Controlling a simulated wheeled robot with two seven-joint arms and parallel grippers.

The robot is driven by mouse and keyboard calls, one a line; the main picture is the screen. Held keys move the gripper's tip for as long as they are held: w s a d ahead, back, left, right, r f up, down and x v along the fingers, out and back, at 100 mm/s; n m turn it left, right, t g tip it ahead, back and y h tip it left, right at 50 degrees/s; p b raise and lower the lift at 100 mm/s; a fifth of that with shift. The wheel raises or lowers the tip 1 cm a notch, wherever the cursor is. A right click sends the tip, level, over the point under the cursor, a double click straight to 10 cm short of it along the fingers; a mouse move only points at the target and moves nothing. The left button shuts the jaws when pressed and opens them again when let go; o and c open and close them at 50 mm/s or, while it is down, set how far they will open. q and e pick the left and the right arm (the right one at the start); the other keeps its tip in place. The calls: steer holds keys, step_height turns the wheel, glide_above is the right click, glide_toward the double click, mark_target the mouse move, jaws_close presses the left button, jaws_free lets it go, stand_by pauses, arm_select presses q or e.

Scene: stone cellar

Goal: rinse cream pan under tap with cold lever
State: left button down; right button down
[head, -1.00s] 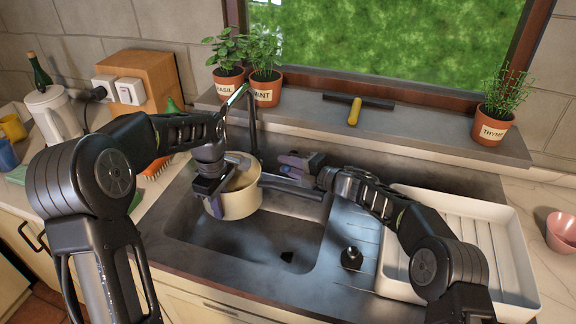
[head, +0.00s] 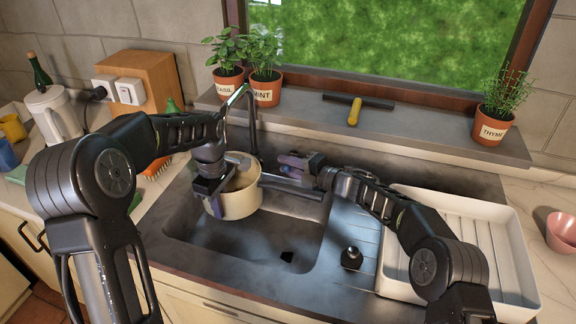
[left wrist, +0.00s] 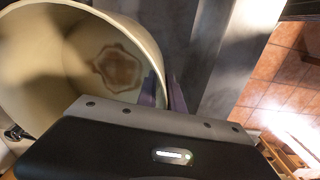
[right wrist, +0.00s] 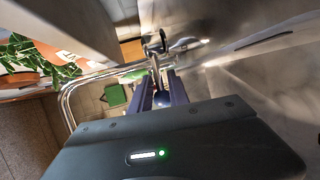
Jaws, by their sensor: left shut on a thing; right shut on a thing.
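The cream pan (head: 236,204) is held over the left part of the sink basin, in front of the tap (head: 252,125). My left gripper (head: 210,190) is shut on its rim. In the left wrist view, the pan (left wrist: 60,60) has a brown stain (left wrist: 120,68) on its inside. No water stream is visible. My right gripper (head: 292,165) is behind the basin, right of the tap. In the right wrist view, its fingers (right wrist: 158,88) are shut on a tap lever (right wrist: 154,64), mostly hidden between them. I cannot read any hot or cold mark.
The sink (head: 240,245) has free room right of the pan. A dark stopper (head: 351,258) stands on the drainer beside a white dish rack (head: 515,250). Potted herbs and a yellow-handled squeegee (head: 354,110) are on the sill. A kettle (head: 55,115) stands at left.

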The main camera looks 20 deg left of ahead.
steer(key=shift+w+d+n+g, duration=0.15)
steer(key=shift+d+n+g, duration=0.15)
steer(key=shift+g, duration=0.1)
steer(key=shift+n+g+y, duration=0.3)
steer(key=shift+n+g, duration=0.1)
steer(key=shift+g, duration=0.1)
steer(key=shift+d, duration=0.1)
steer(key=c, duration=1.4)
jaws_free()
steer(key=v, duration=1.2)
